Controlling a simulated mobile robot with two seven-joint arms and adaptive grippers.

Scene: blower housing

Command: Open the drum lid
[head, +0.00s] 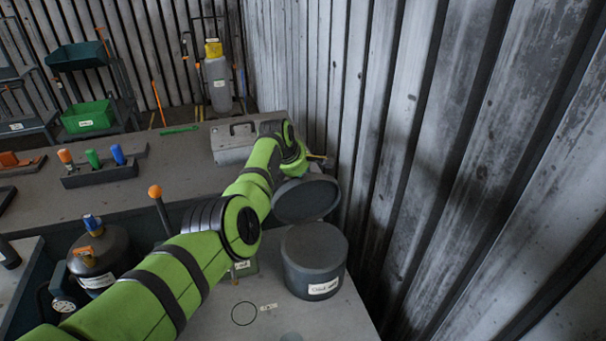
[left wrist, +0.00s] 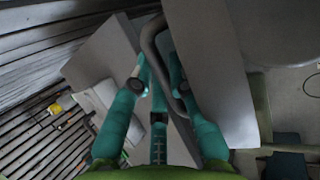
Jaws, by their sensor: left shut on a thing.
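The grey drum (head: 313,275) with a white label stands at the right of the near bench in the head view. Its round dark lid (head: 306,202) is tilted up behind and above the drum's top. Whether the lid's lower edge touches the drum I cannot tell. My left gripper (head: 304,165) is at the lid's far upper side, partly hidden by my arm. In the left wrist view my left gripper (left wrist: 158,85) has its teal fingers closed around a curved grey handle bar (left wrist: 150,42). My right gripper is in neither view.
A corrugated metal wall (head: 400,120) rises close to the right of the drum. A grey case (head: 232,145) sits on the back bench (head: 150,185), left of my gripper. A dark gas bottle (head: 98,258) stands at the lower left. The bench top in front of the drum is mostly clear.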

